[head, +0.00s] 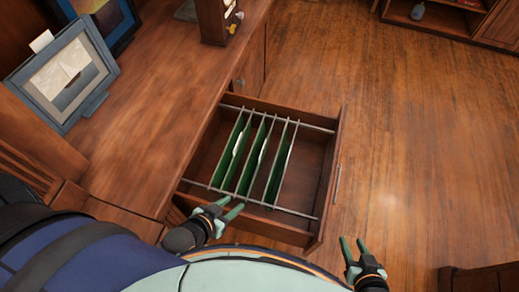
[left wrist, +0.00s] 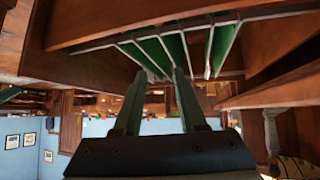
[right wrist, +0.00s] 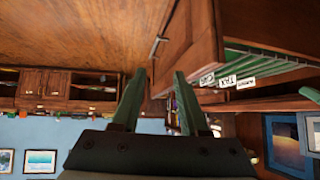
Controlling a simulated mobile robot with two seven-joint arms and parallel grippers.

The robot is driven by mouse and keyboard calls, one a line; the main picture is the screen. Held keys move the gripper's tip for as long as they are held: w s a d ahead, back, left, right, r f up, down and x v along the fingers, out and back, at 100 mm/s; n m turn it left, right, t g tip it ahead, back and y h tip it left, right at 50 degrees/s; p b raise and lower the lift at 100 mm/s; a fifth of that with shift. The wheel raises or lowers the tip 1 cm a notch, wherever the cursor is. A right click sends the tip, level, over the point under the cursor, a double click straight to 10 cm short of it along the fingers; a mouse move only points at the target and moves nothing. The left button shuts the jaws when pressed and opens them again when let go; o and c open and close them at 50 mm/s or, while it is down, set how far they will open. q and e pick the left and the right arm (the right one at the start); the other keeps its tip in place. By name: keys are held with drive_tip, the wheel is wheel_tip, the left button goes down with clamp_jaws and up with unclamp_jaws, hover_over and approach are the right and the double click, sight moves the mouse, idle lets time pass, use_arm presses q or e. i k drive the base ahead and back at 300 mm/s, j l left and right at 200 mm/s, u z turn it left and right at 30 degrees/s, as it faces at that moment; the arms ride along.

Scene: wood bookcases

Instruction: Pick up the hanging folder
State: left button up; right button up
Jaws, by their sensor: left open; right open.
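Several green hanging folders hang in an open wooden drawer (head: 322,185). In the head view I see a left folder (head: 231,151), a middle folder (head: 253,158) and a right folder (head: 279,173), hung between two metal rails. White labels on them show in the right wrist view (right wrist: 230,80). My left gripper (head: 237,206) is open and empty at the drawer's near edge, close to the near ends of the folders. The left wrist view shows its fingers (left wrist: 157,85) below folders (left wrist: 222,45). My right gripper (head: 353,244) is open and empty, over the floor right of the drawer.
A wooden desktop (head: 165,85) lies left of the drawer, with a picture frame (head: 66,75) on it. A metal handle (head: 337,184) is on the drawer front. Wood floor (head: 410,150) is clear to the right. A dark wooden piece (head: 480,278) stands at lower right.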

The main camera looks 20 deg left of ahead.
sight(274, 185)
drive_tip(key=l+u, duration=0.25)
drive_tip(key=k+l+u, duration=0.1)
drive_tip(key=l+u, duration=0.45)
drive_tip(key=l, duration=0.2)
drive_tip(key=k+l+u, duration=0.1)
drive_tip(key=l+u, duration=0.2)
drive_tip(key=l, duration=0.15)
drive_tip(key=i+l+u, duration=0.15)
drive_tip(key=l+u, duration=0.8)
drive_tip(key=l, duration=0.1)
